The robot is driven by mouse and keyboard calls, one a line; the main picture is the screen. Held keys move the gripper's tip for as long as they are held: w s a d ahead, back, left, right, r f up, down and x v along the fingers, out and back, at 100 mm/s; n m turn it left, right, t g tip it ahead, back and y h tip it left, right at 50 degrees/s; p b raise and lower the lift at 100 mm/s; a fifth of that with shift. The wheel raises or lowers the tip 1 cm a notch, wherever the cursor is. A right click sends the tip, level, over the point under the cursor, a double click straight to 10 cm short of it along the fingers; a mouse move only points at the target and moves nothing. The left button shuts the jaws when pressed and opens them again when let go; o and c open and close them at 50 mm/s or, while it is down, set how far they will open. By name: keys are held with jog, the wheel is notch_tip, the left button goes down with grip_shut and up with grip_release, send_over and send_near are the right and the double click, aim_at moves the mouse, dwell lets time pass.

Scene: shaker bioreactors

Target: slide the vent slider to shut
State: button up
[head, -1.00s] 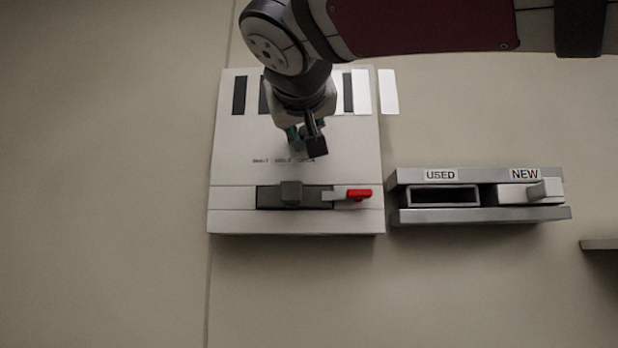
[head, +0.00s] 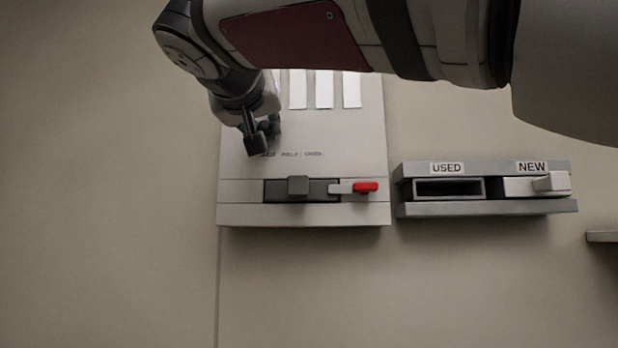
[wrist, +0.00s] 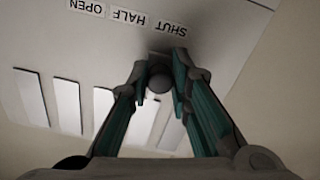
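The vent slider shows in the wrist view as a dark round knob (wrist: 160,78) between the fingers of my gripper (wrist: 160,88), beside the SHUT label (wrist: 167,27). The fingers appear closed on it, though exact contact is hard to see. In the head view my gripper (head: 262,143) is at the left end of the label row on the white panel (head: 340,130), and hides the knob. My arm covers the row's left part.
Below on the panel are a grey block (head: 298,186) in a dark track and a red-tipped latch (head: 365,187). To the right is a holder with a USED slot (head: 448,188) and a NEW slot holding a light piece (head: 535,186). The wall left of the panel is clear.

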jog(key=o, duration=0.4)
jog(key=shift+a, duration=0.35)
jog(key=shift+o, duration=0.2)
jog(key=shift+d, duration=0.1)
jog(key=s, duration=1.2)
jog(key=shift+a, duration=0.2)
jog(key=w+d+f+g+h, duration=0.1)
jog(key=d+f+g, duration=0.3)
jog(key=d+f, duration=0.75)
jog(key=w+d+f+g+h, duration=0.1)
jog(key=d+f+g+h, duration=0.15)
jog(key=d+f, duration=0.85)
jog(key=s+d+f+m+g+y, duration=0.1)
jog(key=s+f, duration=0.3)
jog(key=f, duration=0.5)
jog(key=s+d+f+g+y, duration=0.1)
jog(key=s+d+f+g, duration=0.2)
jog(key=s+f, duration=0.2)
jog(key=s+d+f+m+g+y, duration=0.1)
jog(key=s+f, duration=0.4)
jog(key=f, duration=0.7)
jog(key=shift+s+d+f+m+g+y, duration=0.2)
jog(key=shift+d+f+m+g+y, duration=0.15)
jog(key=shift+d+g+y, duration=0.35)
